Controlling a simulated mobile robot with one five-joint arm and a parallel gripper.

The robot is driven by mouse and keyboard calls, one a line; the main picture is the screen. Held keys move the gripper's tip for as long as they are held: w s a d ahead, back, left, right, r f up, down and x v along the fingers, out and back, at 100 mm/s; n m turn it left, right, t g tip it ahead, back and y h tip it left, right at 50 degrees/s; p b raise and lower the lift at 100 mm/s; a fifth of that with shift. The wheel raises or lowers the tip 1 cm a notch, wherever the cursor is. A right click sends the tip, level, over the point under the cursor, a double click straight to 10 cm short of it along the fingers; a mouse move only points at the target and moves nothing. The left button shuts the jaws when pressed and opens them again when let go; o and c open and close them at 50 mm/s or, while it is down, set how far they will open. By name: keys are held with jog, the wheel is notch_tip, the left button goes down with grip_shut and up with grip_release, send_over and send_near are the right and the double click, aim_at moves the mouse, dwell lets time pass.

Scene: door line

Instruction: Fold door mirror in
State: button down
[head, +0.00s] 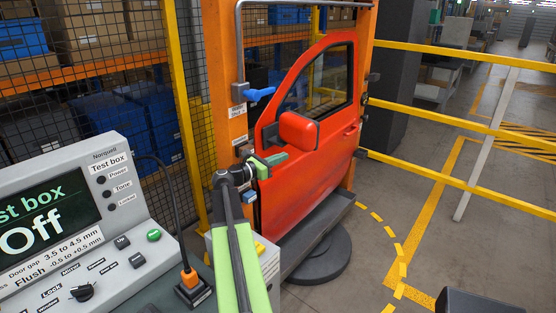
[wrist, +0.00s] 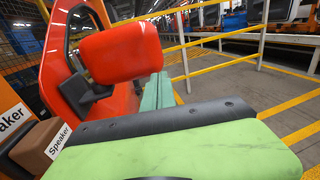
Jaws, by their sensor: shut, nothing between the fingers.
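The red door mirror (head: 298,128) sits on a black base at the front lower corner of the window of the red door (head: 325,165). It sticks out from the door toward me. In the wrist view the mirror (wrist: 120,52) fills the upper left, with its black foot on the door below it. My gripper (head: 276,159) is shut and empty, just below and left of the mirror in the head view. In the wrist view its green fingers (wrist: 165,92) reach forward at the right of the mirror. I cannot tell whether they touch it.
An orange frame (head: 230,80) with a blue handle (head: 259,94) holds the door over a dark round base (head: 320,264). The test box (head: 70,220) stands left, its screen reading "Off". Yellow rails (head: 470,118) run at the right. The floor right of the door is clear.

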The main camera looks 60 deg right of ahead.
aim_at(305, 148)
jog(key=x, duration=0.9)
jog(key=shift+d, duration=0.1)
jog(key=shift+s, duration=0.1)
